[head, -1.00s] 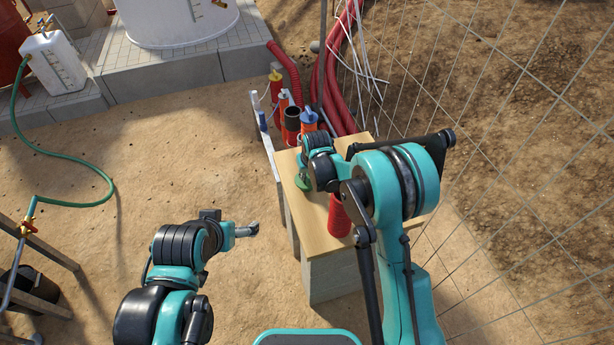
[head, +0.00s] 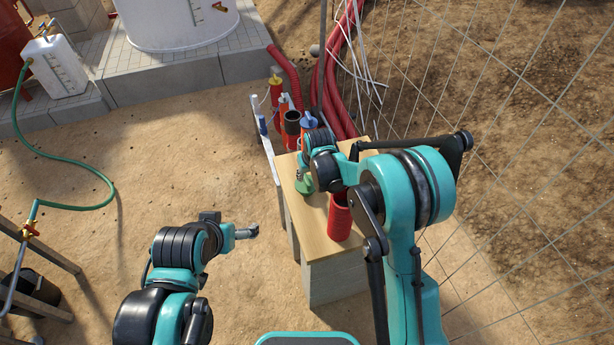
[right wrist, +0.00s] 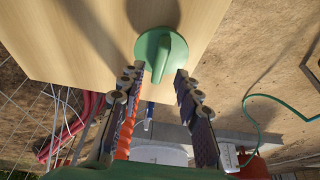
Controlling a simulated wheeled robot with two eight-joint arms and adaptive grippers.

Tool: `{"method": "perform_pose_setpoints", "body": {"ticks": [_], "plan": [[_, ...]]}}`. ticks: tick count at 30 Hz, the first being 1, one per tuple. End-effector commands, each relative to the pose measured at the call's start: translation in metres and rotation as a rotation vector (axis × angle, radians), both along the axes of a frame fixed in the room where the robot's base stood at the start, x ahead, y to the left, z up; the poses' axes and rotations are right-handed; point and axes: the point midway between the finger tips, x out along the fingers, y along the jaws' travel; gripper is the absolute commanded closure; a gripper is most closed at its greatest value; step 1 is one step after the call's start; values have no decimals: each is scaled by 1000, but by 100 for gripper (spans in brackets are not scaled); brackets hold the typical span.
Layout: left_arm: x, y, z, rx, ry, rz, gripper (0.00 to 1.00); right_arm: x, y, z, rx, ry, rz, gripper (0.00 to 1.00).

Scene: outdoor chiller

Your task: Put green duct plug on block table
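The green duct plug (head: 304,184) is on the wooden top of the block table (head: 318,238), near its left edge, and appears to rest on it. In the right wrist view the plug (right wrist: 160,52) shows a round disc with a raised grip, close ahead of my right fingertips. My right gripper (right wrist: 160,75) is open; its fingers stand apart on either side of the grip with gaps visible. In the head view the right wrist partly hides the fingers. My left gripper (head: 250,232) is held over the sand left of the table; its fingers are too small to read.
A red sleeve (head: 340,218) stands on the table, right of the plug. Several red, black and orange duct pieces (head: 292,125) stand behind the table. A wire fence (head: 500,150) runs along the right. A green hose (head: 75,160) lies on open sand at left.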

Motion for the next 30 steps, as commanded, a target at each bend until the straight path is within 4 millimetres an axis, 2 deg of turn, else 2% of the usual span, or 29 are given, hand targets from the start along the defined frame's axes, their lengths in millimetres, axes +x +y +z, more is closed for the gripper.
{"method": "perform_pose_setpoints", "body": {"ticks": [1,3,9,20,23,26,30], "plan": [[0,0,8,0,0,0,12,-4,-2,16,0,0,0,67],[0,0,12,0,0,0,12,-10,-3,31,0,0,0,67],[0,0,22,0,0,0,12,-21,-7,63,0,0,0,67],[0,0,24,0,0,0,12,-28,-11,79,1,-3,-3,67],[0,0,24,0,0,0,12,-37,-22,96,4,-13,-19,67],[0,0,24,0,0,0,12,-58,-44,126,10,-39,-50,67],[0,0,24,0,0,0,12,-102,-81,170,20,-83,-105,67]]}}
